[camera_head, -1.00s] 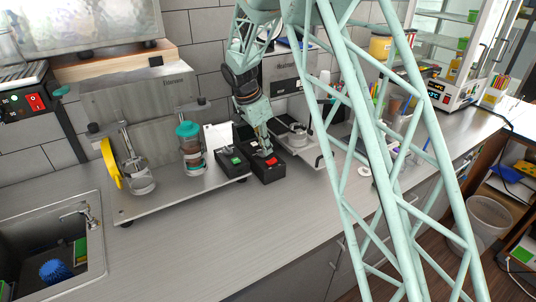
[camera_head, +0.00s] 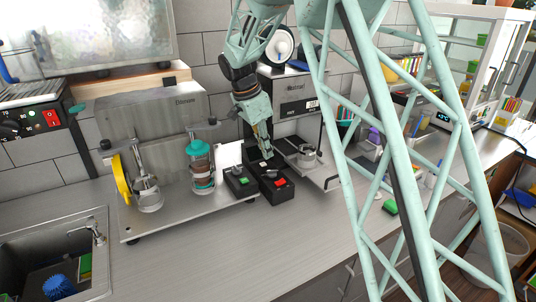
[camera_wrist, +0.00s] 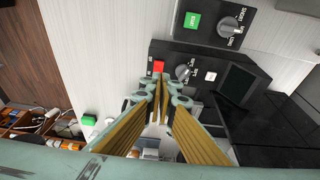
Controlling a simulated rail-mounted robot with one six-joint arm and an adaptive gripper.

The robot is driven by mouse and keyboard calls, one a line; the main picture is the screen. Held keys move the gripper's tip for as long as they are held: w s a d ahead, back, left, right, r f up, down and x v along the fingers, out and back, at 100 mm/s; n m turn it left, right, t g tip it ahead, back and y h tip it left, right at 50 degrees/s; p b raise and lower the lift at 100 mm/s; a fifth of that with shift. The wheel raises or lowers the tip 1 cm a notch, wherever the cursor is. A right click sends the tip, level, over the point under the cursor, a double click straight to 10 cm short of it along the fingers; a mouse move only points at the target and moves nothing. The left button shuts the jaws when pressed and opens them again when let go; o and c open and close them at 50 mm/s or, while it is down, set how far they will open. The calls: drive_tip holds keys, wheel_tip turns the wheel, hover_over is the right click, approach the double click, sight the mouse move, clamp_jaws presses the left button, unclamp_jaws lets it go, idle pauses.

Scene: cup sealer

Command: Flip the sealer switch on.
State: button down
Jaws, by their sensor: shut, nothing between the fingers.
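A black control box (camera_head: 272,191) with a red button (camera_head: 281,183) and a grey knob stands on the counter. In the wrist view the box (camera_wrist: 200,54) shows the red button (camera_wrist: 158,66), the knob (camera_wrist: 183,72), a small white button (camera_wrist: 210,76) and a dark panel (camera_wrist: 239,83). My gripper (camera_head: 268,156) is shut and empty, pointing down over the rear part of this box. In the wrist view its fingertips (camera_wrist: 163,88) are close to the knob and red button; contact cannot be told. A second black box (camera_head: 239,190) has a green button (camera_head: 243,181) and a labelled knob (camera_wrist: 229,25).
A metal platform (camera_head: 165,221) at left holds a yellow disc (camera_head: 121,180) and a cup in a holder (camera_head: 201,166). A silver machine (camera_head: 296,112) stands behind and right of my gripper.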

sight(283, 182)
drive_tip(key=shift+r, duration=0.1)
idle(0.3)
drive_tip(key=shift+s+d+r+h+p, duration=0.25)
drive_tip(key=shift+d+h+p, duration=0.35)
drive_tip(key=shift+p, duration=1)
drive_tip(key=shift+d, duration=0.15)
drive_tip(key=shift+f, duration=0.2)
drive_tip(key=shift+w+p+x, duration=0.15)
drive_tip(key=shift+p+x, duration=0.35)
drive_tip(key=shift+x, duration=2.9)
drive_tip(key=shift+w+p+x, duration=0.15)
drive_tip(key=shift+p+x, duration=0.35)
drive_tip(key=shift+x, duration=2.9)
